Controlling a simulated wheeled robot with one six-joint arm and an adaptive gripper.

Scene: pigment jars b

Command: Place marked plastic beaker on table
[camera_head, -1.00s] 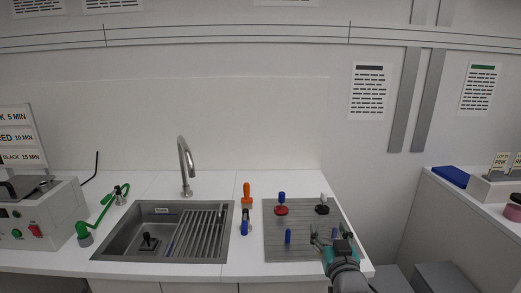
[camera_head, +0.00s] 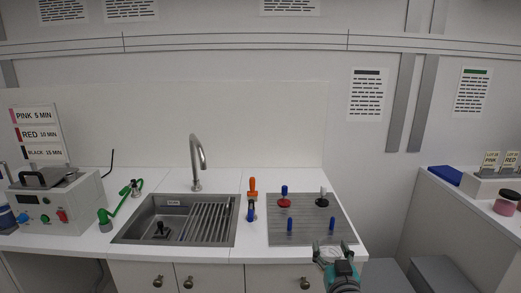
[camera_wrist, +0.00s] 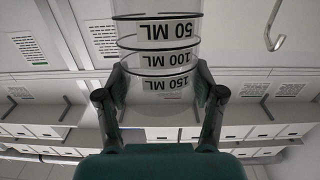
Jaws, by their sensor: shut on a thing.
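The marked plastic beaker (camera_wrist: 158,62) is clear, with dark rings and printed 50, 100 and 150 ML marks that appear upside down in the wrist view. My gripper (camera_wrist: 160,88) is shut on it, one finger at each side. In the head view my gripper (camera_head: 328,246) is at the front edge of the grey ribbed mat. The clear beaker cannot be made out there. The white counter (camera_head: 224,180) runs along the wall.
The grey mat (camera_head: 310,236) carries blue pegs, a red-based piece (camera_head: 284,202) and a black-based piece (camera_head: 322,202). A sink (camera_head: 128,232) with tap (camera_head: 197,165) is left of it. An orange-handled tool (camera_head: 252,189) stands between. A control box (camera_head: 60,205) is far left.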

